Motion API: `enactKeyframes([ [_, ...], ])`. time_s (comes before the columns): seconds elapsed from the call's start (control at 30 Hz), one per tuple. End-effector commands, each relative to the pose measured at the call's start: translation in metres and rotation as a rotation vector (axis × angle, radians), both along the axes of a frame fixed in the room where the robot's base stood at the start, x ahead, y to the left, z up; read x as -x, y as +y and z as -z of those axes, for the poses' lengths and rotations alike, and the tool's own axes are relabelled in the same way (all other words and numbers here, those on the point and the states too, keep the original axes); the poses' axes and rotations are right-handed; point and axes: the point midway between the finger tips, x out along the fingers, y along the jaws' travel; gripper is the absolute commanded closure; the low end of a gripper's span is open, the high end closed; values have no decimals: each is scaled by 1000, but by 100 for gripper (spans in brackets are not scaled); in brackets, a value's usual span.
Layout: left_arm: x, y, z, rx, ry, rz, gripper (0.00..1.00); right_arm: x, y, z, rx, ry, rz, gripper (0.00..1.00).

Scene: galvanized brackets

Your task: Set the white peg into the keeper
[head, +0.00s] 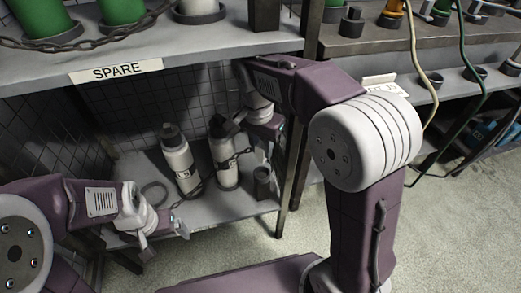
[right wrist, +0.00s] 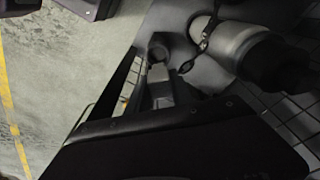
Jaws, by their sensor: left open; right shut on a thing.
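My right gripper (right wrist: 146,92) reaches down over the lower shelf, to the right of the bottles. It is shut on a small pale piece (right wrist: 160,92), which I take to be the white peg; the fingers and dark wrist housing partly hide it. A dark upright socket with a round open top, apparently the keeper (head: 262,183), stands on the shelf below the right gripper. It also shows in the right wrist view (right wrist: 158,50), just past the fingertips. My left gripper (head: 163,232) is open and empty at the lower shelf's front left.
Two white bottles with dark tops stand on the lower shelf, one left (head: 178,163) and one nearer the right gripper (head: 226,168). Dark chains (head: 192,192) hang by them. The SPARE shelf (head: 215,55) lies above, and a dark post (head: 292,175) stands right of the socket.

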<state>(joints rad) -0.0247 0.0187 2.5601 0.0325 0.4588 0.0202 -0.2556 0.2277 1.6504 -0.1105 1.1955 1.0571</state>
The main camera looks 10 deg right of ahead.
Motion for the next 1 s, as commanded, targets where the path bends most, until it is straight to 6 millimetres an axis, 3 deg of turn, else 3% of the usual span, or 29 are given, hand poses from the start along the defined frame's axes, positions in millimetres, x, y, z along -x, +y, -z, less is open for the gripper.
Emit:
enactKeyframes([
  [0.57,0,0,50,0,0,0,7,1,0,45,2,3,-4,100],
  [1.0,0,0,38,0,0,0,7,2,1,38,3,7,-4,100],
])
